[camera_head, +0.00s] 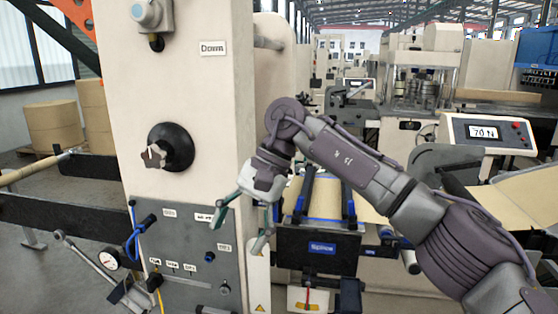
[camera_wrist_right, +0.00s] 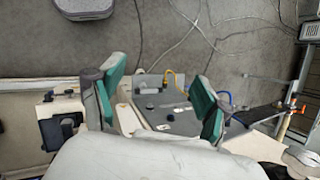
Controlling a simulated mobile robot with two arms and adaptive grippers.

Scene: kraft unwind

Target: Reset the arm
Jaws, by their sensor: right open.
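My right arm (camera_head: 375,180) comes in from the right and reaches across the middle of the head view. Its gripper (camera_head: 238,230) points down and left, just in front of the right side of the cream machine column (camera_head: 190,90). The gripper is open and empty, with its green-padded fingers spread apart. In the right wrist view the two fingers (camera_wrist_right: 157,100) stand wide apart, with the grey control panel (camera_wrist_right: 180,118) and its knobs showing between them. No contact with the panel can be made out. My left gripper is not in view.
A black knob (camera_head: 171,148) sticks out of the column. The splice unit (camera_head: 320,248) with a kraft roll stands right of the gripper. A display reading 70 N (camera_head: 485,132) is at right.

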